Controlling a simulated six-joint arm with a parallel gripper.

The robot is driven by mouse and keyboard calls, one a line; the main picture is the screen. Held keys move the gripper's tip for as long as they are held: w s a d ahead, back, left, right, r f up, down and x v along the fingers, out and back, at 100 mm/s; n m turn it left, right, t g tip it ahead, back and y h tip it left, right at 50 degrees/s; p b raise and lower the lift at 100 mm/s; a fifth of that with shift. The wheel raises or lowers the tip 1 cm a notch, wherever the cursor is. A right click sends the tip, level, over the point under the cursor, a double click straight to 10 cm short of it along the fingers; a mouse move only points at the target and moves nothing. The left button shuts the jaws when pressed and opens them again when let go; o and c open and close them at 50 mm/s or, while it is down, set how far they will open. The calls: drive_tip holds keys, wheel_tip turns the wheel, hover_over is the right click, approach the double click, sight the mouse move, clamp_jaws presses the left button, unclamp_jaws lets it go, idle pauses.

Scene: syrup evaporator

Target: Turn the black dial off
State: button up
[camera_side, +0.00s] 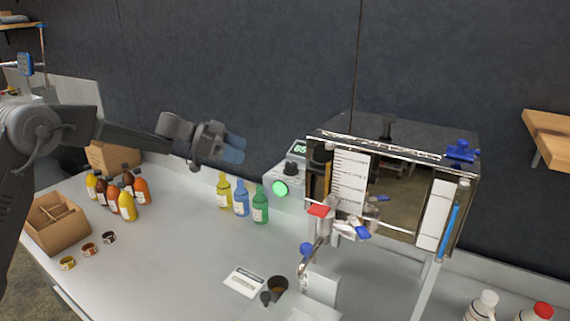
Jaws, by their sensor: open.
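The black dial (290,168) sits on a small grey control box (268,177), between a lit green button (280,188) and a green digital display (298,149). The dial is small in this view, and I cannot tell its setting. My gripper (234,149) is open and empty, with bluish fingers pointing right towards the box. It is up in the air, left of the dial and a little higher in the picture, apart from it.
The evaporator (400,190) with its glass front, taps and blue handles stands right of the box. Yellow, blue and green bottles (241,200) stand below my gripper. Several amber bottles (128,207) and a cardboard box (58,222) are at left. The front middle table is mostly clear.

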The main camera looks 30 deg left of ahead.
sight(288, 164)
drive_tip(key=x, duration=1.3)
drive_tip(key=shift+w+r, duration=0.2)
drive_tip(key=shift+w, duration=0.25)
drive_tip(key=shift+c, duration=0.2)
drive_tip(key=c, duration=0.7)
drive_tip(key=shift+t, duration=0.3)
drive_tip(key=shift+n, duration=0.3)
